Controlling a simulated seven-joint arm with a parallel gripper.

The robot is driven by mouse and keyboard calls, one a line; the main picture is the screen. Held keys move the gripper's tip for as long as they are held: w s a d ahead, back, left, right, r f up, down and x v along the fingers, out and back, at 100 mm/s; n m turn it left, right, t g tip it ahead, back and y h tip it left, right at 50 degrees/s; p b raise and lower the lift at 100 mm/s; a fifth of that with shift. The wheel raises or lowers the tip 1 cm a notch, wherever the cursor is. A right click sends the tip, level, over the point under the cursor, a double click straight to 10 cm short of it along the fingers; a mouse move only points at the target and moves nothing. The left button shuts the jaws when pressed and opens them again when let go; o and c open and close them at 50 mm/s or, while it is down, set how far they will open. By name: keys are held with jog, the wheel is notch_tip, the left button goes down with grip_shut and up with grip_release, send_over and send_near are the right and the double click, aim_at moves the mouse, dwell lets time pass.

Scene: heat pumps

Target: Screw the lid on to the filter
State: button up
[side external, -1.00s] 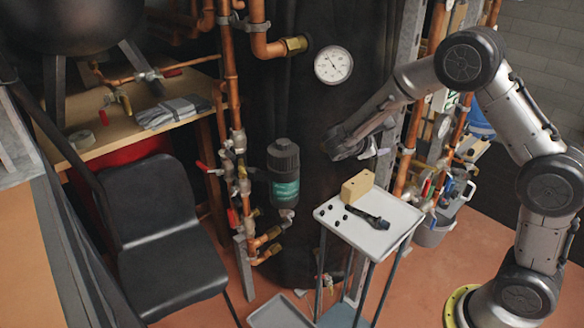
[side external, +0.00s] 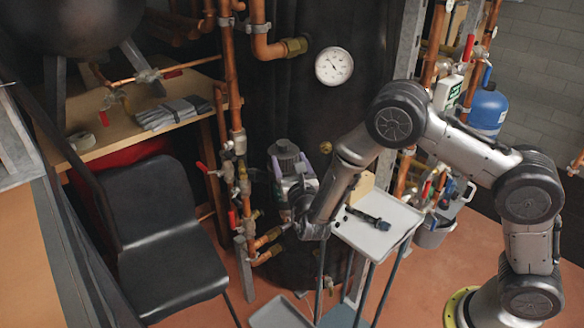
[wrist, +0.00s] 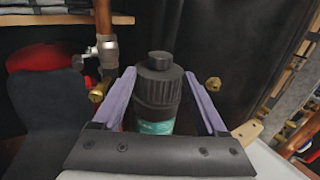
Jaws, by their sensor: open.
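The filter (wrist: 155,127) is an upright dark canister with a teal label. Its black ribbed lid (wrist: 158,88), with a small knob on top, sits over its upper end. Whether the lid's thread is engaged cannot be seen. In the side external view the lid (side external: 285,153) shows beside the copper pipes, and my gripper and arm hide most of the filter body. My gripper (wrist: 159,76) is open, with one pale purple finger on each side of the lid and filter. Gaps show between the fingers and the lid. In the side external view my gripper (side external: 290,182) is at the filter.
Copper pipes with red-handled valves (side external: 238,165) stand close to the left of the filter. A tray table (side external: 375,237) holding a tan block (side external: 361,186) and a black tool (side external: 368,218) is at the right. A black chair (side external: 165,230) stands at the left.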

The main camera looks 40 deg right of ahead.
aim_at(285, 150)
jog(key=shift+x, duration=3.1)
grip_shut()
